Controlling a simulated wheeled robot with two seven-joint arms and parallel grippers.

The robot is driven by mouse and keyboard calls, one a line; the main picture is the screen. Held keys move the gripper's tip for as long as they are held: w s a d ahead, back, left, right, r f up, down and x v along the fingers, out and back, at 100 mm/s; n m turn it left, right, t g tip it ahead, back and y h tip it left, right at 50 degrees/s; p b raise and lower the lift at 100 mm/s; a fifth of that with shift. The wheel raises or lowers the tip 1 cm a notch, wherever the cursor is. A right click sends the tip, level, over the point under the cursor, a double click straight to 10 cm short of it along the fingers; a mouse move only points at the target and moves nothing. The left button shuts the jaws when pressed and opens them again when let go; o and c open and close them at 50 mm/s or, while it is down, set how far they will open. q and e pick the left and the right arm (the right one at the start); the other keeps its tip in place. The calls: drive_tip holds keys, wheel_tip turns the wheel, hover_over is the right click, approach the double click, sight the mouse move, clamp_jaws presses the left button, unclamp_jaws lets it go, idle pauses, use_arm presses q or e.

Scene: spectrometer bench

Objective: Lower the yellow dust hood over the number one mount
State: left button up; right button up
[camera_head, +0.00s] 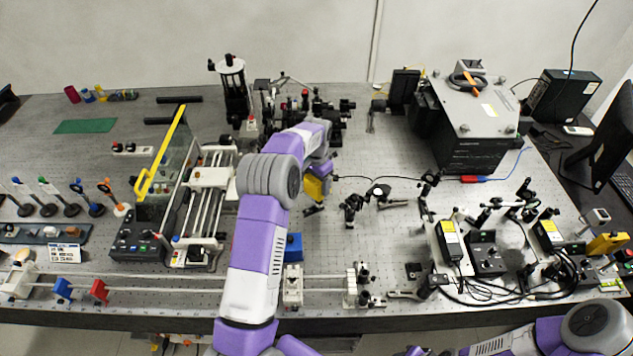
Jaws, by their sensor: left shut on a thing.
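My left arm reaches up the middle of the head view, and its left gripper (320,174) is partly hidden by its own wrist. It is shut on the small yellow dust hood (316,188), which shows just below the wrist. A small dark optical mount (314,210) stands on the bench close to the hood's near side. I cannot read any number on it, so I cannot tell which mount is number one. The gap between hood and bench is too hard to judge. My right arm shows at the lower right, but its gripper is out of the picture.
Black optical mounts (352,207) stand just right of the hood. A tall dark instrument (233,90) and crowded optics stand behind it. A rail device with a yellow-edged clear panel (163,155) is at left. Bare breadboard (365,240) lies right of my forearm.

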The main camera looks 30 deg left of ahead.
use_arm(q)
drive_tip(key=shift+f, duration=0.15)
drive_tip(key=o, duration=1)
wheel_tip(320, 180, up, 8)
drive_tip(key=shift+f, duration=0.15)
idle(0.3)
